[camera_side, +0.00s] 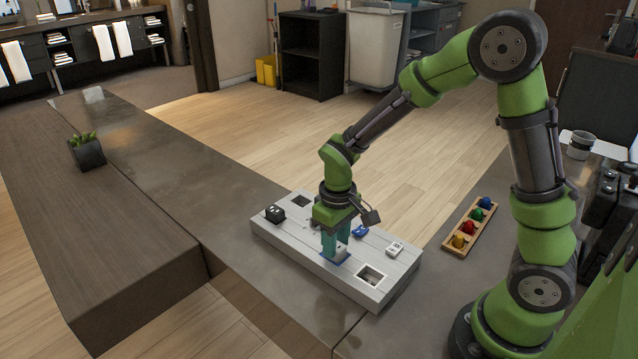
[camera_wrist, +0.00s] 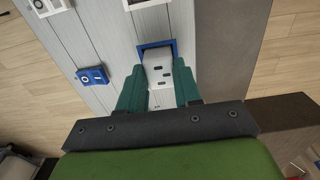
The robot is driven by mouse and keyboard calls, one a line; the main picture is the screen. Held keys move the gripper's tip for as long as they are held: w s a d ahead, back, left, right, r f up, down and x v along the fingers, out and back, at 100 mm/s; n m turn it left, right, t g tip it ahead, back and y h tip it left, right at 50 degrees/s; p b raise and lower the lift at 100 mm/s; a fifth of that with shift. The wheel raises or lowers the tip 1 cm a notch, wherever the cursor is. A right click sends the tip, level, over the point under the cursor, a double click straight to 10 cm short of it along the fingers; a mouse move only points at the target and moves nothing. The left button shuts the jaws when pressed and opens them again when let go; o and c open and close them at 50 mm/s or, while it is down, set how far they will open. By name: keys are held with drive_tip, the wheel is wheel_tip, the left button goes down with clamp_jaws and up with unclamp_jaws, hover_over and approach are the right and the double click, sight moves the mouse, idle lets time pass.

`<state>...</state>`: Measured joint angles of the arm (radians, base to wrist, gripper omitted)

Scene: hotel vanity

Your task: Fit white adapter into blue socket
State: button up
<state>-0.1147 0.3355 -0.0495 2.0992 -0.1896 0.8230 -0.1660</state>
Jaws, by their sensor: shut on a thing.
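The white adapter (camera_wrist: 158,70), a pale block with small dark slots, is between the two fingers of my gripper (camera_wrist: 158,92), which is shut on it. In the side view my gripper (camera_side: 336,240) points down at the near edge of the board, with the adapter (camera_side: 341,251) partly hidden by the fingers. The blue socket (camera_side: 328,257) is a blue frame right under it. In the wrist view the adapter's far end overlaps the blue socket (camera_wrist: 146,47) and covers most of its opening. How deep the adapter sits, I cannot tell.
The grey board (camera_side: 270,236) also carries a black block (camera_side: 275,214), a dark opening (camera_side: 300,201), a blue block (camera_side: 360,231), another white block (camera_side: 395,249) and a white-framed opening (camera_side: 371,275). A wooden tray (camera_side: 458,245) with several coloured knobs lies to the right.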

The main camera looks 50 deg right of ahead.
drive_tip(key=o, duration=1.1)
drive_tip(key=shift+o, duration=0.2)
wheel_tip(320, 180, up, 17)
drive_tip(key=s+r+m+t+y, duration=0.2)
drive_tip(key=s+m+t, duration=0.2)
drive_tip(key=s+t, duration=0.3)
drive_tip(key=s, duration=0.4)
drive_tip(key=shift+s+a+r, duration=0.15)
drive_tip(key=shift+s+a, duration=0.05)
drive_tip(key=shift+a, duration=0.2)
